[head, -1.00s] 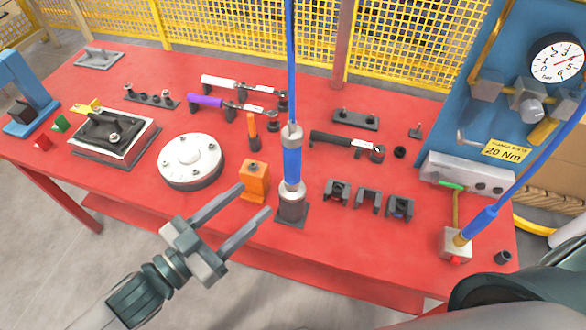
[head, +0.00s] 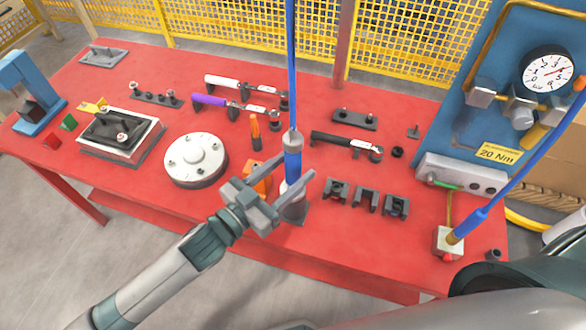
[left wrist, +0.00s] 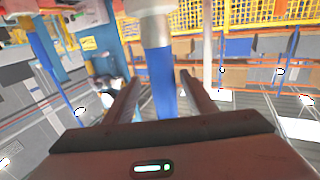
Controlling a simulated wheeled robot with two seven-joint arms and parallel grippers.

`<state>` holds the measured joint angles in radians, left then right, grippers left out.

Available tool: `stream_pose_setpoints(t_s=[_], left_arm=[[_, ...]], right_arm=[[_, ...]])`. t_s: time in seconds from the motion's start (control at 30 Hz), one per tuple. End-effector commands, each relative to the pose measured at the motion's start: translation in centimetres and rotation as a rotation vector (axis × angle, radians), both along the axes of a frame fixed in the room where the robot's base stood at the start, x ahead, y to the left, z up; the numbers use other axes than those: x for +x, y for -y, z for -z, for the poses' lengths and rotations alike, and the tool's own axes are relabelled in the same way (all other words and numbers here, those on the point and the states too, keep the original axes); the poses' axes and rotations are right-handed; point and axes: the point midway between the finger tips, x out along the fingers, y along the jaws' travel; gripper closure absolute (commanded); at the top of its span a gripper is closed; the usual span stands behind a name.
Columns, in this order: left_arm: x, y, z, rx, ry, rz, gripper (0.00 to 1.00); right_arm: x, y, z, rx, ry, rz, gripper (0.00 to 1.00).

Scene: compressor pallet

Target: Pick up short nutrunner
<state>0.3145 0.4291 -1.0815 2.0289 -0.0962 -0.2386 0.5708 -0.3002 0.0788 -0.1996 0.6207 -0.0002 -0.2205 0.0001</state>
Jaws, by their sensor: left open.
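The short nutrunner, a blue and grey cylinder (head: 292,168) on a blue hose, stands upright at the table's front middle. Its lower end is partly hidden by my left gripper (head: 301,157). That gripper is open, with its fingers around the blue body, one on each side. In the left wrist view the blue body (left wrist: 160,78) stands between the two spread fingers (left wrist: 158,80). I cannot tell whether either finger touches it. My right gripper is not in view.
An orange block (head: 262,180) is partly hidden behind my left gripper. A round white flange (head: 196,158) lies to its left. Several dark holders (head: 366,198) stand to the right. Torque wrenches (head: 345,143) lie behind. A blue gauge panel (head: 520,110) rises at right.

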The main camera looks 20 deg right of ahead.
Motion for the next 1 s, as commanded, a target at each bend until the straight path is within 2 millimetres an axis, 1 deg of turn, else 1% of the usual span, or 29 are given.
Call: stream_pose_setpoints(t_s=[0.27,0.4,0.53,0.7,0.83,1.0], left_arm=[[0.0,0.0,0.1,0.001,-0.001,0.0,0.49],[0.3,0.3,-0.1,0.001,-0.001,-0.001,0.49],[1.0,1.2,-0.5,0.002,0.0,-0.001,0.49],[2.2,2.8,-0.7,-0.001,-0.001,-0.001,0.49],[2.8,3.9,-0.5,0.001,0.001,-0.001,0.49],[3.0,4.3,-0.3,0.001,0.0,0.0,0.49]], right_arm=[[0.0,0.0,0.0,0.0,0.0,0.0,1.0],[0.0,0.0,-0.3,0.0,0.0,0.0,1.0],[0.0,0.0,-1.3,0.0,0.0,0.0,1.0],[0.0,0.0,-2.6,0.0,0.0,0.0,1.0],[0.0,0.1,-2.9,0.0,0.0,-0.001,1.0],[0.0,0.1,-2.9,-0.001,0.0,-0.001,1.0]])
